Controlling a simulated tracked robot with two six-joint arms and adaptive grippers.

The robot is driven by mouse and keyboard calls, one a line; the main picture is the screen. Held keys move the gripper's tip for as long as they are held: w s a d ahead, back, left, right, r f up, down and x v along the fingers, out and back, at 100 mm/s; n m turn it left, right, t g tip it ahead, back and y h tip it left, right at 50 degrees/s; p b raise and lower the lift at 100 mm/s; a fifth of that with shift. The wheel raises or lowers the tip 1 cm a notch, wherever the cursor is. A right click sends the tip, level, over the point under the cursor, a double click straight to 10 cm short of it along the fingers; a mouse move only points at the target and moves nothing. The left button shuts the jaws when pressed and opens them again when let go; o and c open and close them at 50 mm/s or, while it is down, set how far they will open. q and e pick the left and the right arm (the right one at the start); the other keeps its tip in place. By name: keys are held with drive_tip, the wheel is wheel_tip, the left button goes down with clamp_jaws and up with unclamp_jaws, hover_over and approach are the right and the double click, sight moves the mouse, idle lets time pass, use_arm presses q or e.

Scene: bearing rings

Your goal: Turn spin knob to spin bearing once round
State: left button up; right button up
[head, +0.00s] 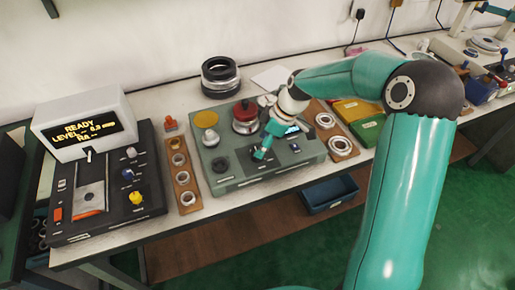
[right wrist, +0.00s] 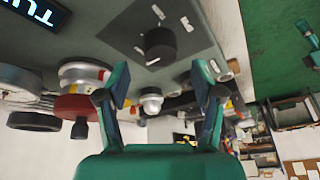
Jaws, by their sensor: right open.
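A grey-green test machine (head: 232,182) stands on the bench in the middle of the head view. A red-topped round assembly (head: 245,116) stands on it; the right wrist view shows its red disc (right wrist: 72,106) and silver rings. A black knob (right wrist: 160,43) stands on a dark square plate with white marks in the right wrist view. My right gripper (head: 262,153) is low over the machine's front panel; its fingers (right wrist: 160,85) are open and empty, apart from the knob, which lies past their tips. In the head view the gripper hides part of the panel. My left gripper is out of view.
A lit display (head: 292,130) is beside the gripper. A black ring stack (head: 220,76) stands behind the machine. A wooden strip (head: 183,186) with rings and a READY gauge (head: 82,125) are left. Yellow and green boxes (head: 366,131) are right; a blue bin (head: 328,194) is below.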

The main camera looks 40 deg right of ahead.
drive_tip(key=shift+x, duration=1.95)
drive_tip(key=shift+c, duration=0.3)
drive_tip(key=c, duration=1.1)
